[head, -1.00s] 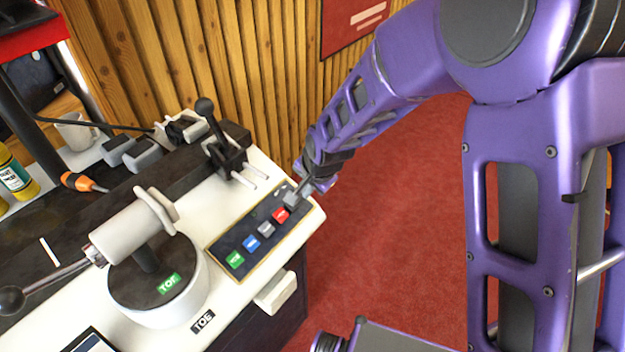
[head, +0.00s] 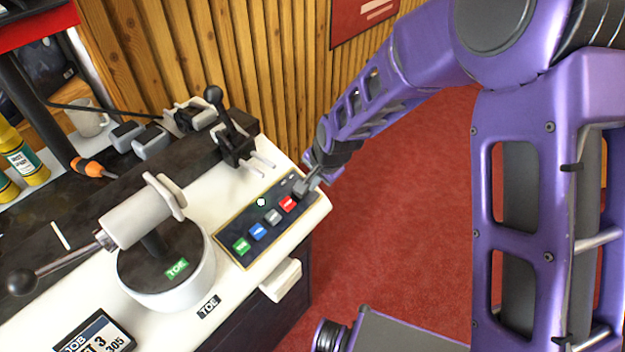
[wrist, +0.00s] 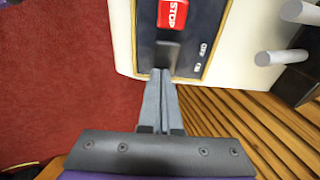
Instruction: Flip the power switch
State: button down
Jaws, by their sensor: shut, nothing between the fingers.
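The dark control panel (head: 282,195) lies on the white bench top, with a row of coloured buttons. The power switch (wrist: 168,53) is a dark grey block beside the red STOP button (wrist: 173,14) and the OFF and ON labels in the wrist view. My gripper (wrist: 162,73) is shut and empty, its fingertips at the near edge of the switch. They look in contact, but the exact touch is hard to tell. In the head view my gripper (head: 308,184) covers part of the switch. A small pale lamp (head: 261,202) glows on the panel.
A black-knobbed lever (head: 226,125) and two pale pins stand behind the panel. A white cylinder on a round base (head: 165,270) is to the left.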

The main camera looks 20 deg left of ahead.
jog(key=shift+s+a+r, duration=0.1)
jog(key=shift+s+r, duration=0.15)
jog(key=shift+s, duration=0.5)
jog(key=shift+w+r, duration=0.1)
jog(key=shift+r, duration=0.2)
jog(key=w+d+p+v, duration=0.1)
jog(key=w+p+v, duration=0.2)
jog(key=v, duration=1)
jog(key=shift+w+d, duration=0.25)
jog(key=shift+w, duration=0.05)
jog(key=shift+r, duration=0.1)
jog(key=shift+w+d, duration=0.1)
